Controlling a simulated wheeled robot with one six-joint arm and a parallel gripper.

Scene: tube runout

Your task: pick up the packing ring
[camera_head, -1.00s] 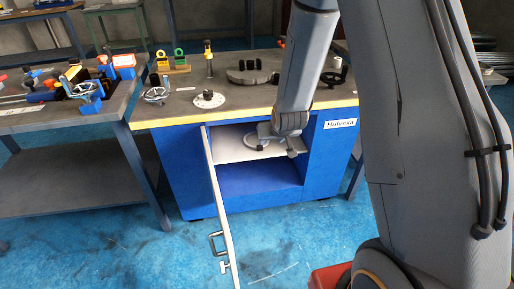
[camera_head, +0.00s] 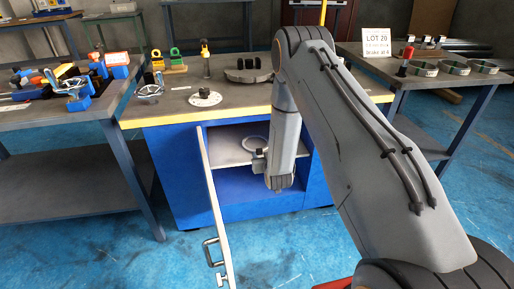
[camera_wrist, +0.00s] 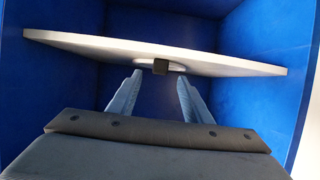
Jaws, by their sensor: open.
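A pale ring (camera_head: 255,142), which looks like the packing ring, lies flat on the white shelf inside the open blue cabinet. In the wrist view the ring (camera_wrist: 146,62) shows nearly edge-on at the shelf's front, with a small dark block at its near side. My gripper (camera_wrist: 160,86) is open and empty, its two fingers apart and pointing toward the ring from in front of the shelf. In the head view my gripper (camera_head: 259,160) is at the cabinet opening, partly hidden by my wrist, just in front of the ring.
The shelf edge (camera_wrist: 80,42) crosses ahead of my fingers, with blue cabinet walls on both sides. The open cabinet door (camera_head: 215,205) stands left of my arm. Several green-grey rings (camera_head: 454,67) lie on the right table.

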